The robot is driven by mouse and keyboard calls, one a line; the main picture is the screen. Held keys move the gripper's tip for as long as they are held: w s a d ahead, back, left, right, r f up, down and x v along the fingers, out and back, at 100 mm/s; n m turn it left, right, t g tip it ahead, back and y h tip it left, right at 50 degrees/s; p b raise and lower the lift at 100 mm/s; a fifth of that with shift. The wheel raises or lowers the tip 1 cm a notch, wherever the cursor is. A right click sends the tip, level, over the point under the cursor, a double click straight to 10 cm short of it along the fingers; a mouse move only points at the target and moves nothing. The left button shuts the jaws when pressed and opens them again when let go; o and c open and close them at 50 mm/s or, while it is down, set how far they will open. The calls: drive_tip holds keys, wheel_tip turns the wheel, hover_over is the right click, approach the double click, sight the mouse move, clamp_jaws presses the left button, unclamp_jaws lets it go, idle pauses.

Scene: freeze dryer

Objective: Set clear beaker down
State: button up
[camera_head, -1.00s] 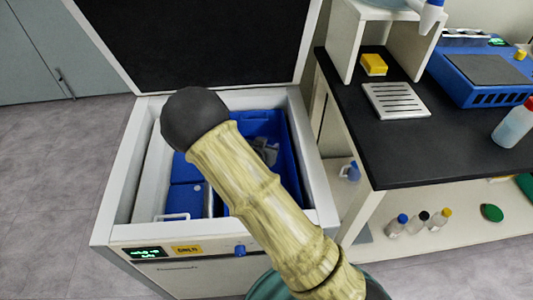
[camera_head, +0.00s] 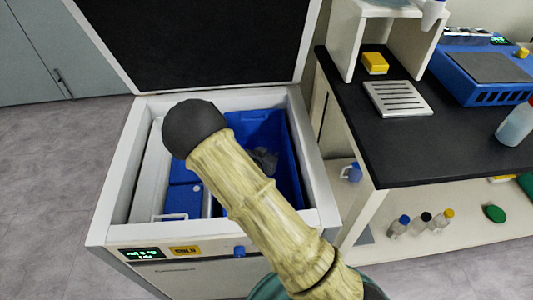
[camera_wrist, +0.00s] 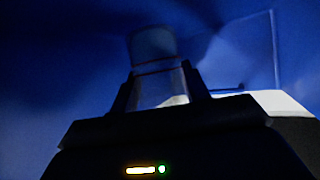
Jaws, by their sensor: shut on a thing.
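The clear beaker (camera_wrist: 153,48) looks dark and see-through in the wrist view, between the two fingers of my gripper (camera_wrist: 158,82). My gripper is shut on it. Deep blue surfaces surround both, matching the blue bin (camera_head: 291,175) inside the open white chest freezer (camera_head: 112,212). In the head view my arm covers much of the chest opening. A small grey shape (camera_head: 265,160) shows in the bin beside my arm; I cannot tell whether it is beaker or gripper. The beaker's contact with the bin floor cannot be seen.
Blue boxes (camera_head: 183,200) fill the chest's left side. The raised dark lid (camera_head: 200,45) stands behind. A black-topped bench (camera_head: 420,150) is close on the right, with bottles (camera_head: 422,219) on its lower shelf. A thin clear edge (camera_wrist: 275,50) shows at right in the wrist view.

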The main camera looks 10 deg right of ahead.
drive_tip(key=shift+f, duration=0.2)
drive_tip(key=o, duration=1)
drive_tip(key=shift+r, duration=0.1)
drive_tip(key=shift+r, duration=0.3)
drive_tip(key=p+v, duration=0.2)
drive_tip(key=v, duration=0.5)
drive_tip(key=shift+s+a+r+p, duration=0.1)
drive_tip(key=shift+s+r+p, duration=0.15)
drive_tip(key=shift+r+p, duration=0.1)
